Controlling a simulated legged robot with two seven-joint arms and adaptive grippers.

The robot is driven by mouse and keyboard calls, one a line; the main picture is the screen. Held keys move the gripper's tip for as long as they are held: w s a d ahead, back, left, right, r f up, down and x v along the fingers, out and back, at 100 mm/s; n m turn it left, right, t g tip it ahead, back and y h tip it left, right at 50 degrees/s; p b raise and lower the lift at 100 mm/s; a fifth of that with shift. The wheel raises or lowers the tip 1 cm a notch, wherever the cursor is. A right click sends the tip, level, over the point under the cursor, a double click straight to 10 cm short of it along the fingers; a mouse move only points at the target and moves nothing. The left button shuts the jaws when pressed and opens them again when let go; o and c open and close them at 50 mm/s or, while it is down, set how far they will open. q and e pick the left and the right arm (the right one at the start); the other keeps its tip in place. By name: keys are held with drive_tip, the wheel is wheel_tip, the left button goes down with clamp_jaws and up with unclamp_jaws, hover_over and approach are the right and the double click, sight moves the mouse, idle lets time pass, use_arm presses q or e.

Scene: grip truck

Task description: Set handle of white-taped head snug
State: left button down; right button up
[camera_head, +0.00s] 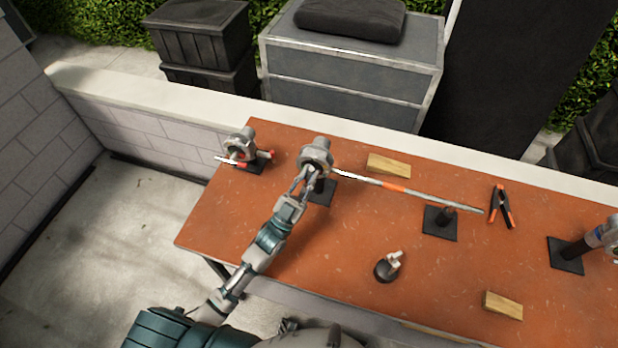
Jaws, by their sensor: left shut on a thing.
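My left gripper (309,178) reaches from the lower left to the middle grip head (316,150), a grey metal head on a black square base (327,192). The gripper is shut at the near side of this head, and its fingers hide what they hold, perhaps the head's handle. A second grip head (241,143) with a red and white rod stands at the back left. A third head (607,233) is cut off at the right edge. I cannot make out which head bears white tape. My right gripper is not in view.
The orange-brown table (330,255) also holds wooden wedges (388,166) (502,305), a black base with a short post (440,222), an orange-tipped black clamp (501,206) and a small black round object with a pale top (387,268). A low wall (190,103) runs behind.

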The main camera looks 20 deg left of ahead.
use_arm(q)
drive_tip(key=n+t+y, duration=0.1)
drive_tip(key=n+y, duration=0.1)
drive_tip(key=shift+a+n, duration=0.1)
drive_tip(key=shift+n, duration=0.2)
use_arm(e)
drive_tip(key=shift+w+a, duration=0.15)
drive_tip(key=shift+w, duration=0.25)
use_arm(q)
drive_tip(key=shift+n+t+y, duration=0.3)
drive_tip(key=shift+n+y, duration=0.1)
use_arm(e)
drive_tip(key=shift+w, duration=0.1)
use_arm(q)
drive_tip(key=c, duration=1.3)
unclamp_jaws()
drive_tip(key=shift+c, duration=0.2)
drive_tip(key=shift+o, duration=0.9)
drive_tip(key=shift+w, duration=0.2)
drive_tip(key=shift+f, duration=0.1)
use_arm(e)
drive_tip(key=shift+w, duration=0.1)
